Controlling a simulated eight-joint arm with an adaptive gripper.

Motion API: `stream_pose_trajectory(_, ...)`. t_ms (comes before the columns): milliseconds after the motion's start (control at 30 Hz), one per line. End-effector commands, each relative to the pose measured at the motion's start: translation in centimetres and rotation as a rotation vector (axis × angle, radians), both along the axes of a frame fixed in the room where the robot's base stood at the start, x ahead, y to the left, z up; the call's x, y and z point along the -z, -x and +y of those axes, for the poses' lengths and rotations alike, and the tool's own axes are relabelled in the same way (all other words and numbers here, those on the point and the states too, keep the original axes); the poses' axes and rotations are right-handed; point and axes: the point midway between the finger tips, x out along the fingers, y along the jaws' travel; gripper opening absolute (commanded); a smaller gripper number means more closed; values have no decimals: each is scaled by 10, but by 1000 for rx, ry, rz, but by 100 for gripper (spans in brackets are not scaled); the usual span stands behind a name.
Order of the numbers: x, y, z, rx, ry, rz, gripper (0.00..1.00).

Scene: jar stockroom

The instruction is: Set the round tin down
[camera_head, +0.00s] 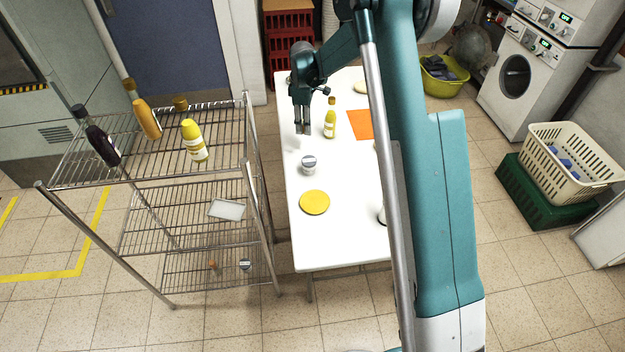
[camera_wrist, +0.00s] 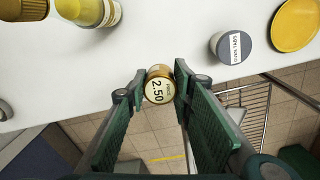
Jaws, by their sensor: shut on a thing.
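My gripper (camera_head: 303,128) is over the left edge of the white table, pointing down. In the wrist view my gripper (camera_wrist: 160,88) is shut on a small round tin (camera_wrist: 158,90), with a pale top marked 2.50 and a gold-brown side. Table edge and floor show around and below the tin in that view; its height above the table cannot be told. In the head view the tin is too small or hidden to make out.
On the white table (camera_head: 345,235) stand a grey-lidded jar (camera_head: 309,165), a yellow disc (camera_head: 314,202) and a yellow bottle (camera_head: 330,123). An orange mat (camera_head: 361,125) lies behind. A wire rack (camera_head: 150,178) with bottles stands to the left. Bare table lies between jar and mat.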

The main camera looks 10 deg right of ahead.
Motion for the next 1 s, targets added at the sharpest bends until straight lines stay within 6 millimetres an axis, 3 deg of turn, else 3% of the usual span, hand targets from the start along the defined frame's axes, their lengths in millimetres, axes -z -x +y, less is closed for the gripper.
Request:
stream_pose_trajectory(367,-6,65,4,-36,-2,5,12)
stream_pose_trajectory(1000,-11,223,2,-116,-6,16,12)
